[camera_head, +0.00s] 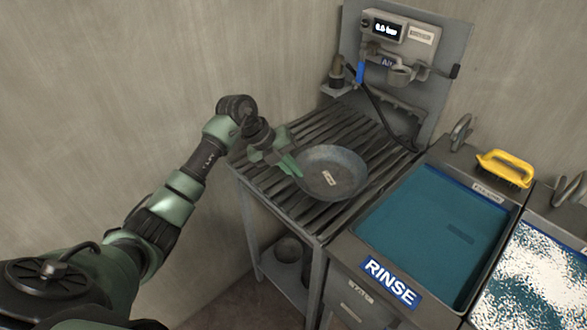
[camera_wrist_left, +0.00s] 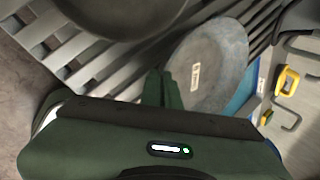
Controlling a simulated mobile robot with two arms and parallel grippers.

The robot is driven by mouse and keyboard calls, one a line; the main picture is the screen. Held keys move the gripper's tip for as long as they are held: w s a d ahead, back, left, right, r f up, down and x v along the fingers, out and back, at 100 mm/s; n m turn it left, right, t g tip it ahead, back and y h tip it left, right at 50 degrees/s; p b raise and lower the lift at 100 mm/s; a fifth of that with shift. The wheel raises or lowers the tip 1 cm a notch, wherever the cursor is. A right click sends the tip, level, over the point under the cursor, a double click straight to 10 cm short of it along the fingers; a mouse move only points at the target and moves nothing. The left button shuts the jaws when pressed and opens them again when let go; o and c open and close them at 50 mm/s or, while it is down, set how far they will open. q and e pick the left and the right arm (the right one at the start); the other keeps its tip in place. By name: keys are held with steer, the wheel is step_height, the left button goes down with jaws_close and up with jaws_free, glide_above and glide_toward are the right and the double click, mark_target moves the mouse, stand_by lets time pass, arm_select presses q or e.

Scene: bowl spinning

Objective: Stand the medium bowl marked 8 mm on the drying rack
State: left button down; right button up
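A shallow grey metal bowl (camera_head: 345,177) with a small pale label shows over the front right part of the slatted drying rack (camera_head: 262,180). The label's text is too small to read. My left gripper (camera_head: 291,164) is at the bowl's left rim, its green fingers close together with the rim between them. The wrist view shows the same bowl (camera_wrist_left: 215,60) just right of the fingers (camera_wrist_left: 162,88), one finger overlapping its edge. The bowl lies face up, roughly flat or slightly tilted; I cannot tell whether it touches the slats. My right gripper is not in view.
Right of the rack is the rinse basin (camera_head: 358,240) with blue water, then a foamy basin (camera_head: 535,275). A yellow brush (camera_head: 506,168) lies behind them. A panel with a display (camera_head: 388,29) and hose stands behind the rack. Dark bowls (camera_head: 288,249) sit on the lower shelf.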

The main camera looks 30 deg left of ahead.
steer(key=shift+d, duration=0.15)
arm_select(q)
steer(key=shift+f, duration=0.1)
steer(key=c, duration=1.7)
jaws_free()
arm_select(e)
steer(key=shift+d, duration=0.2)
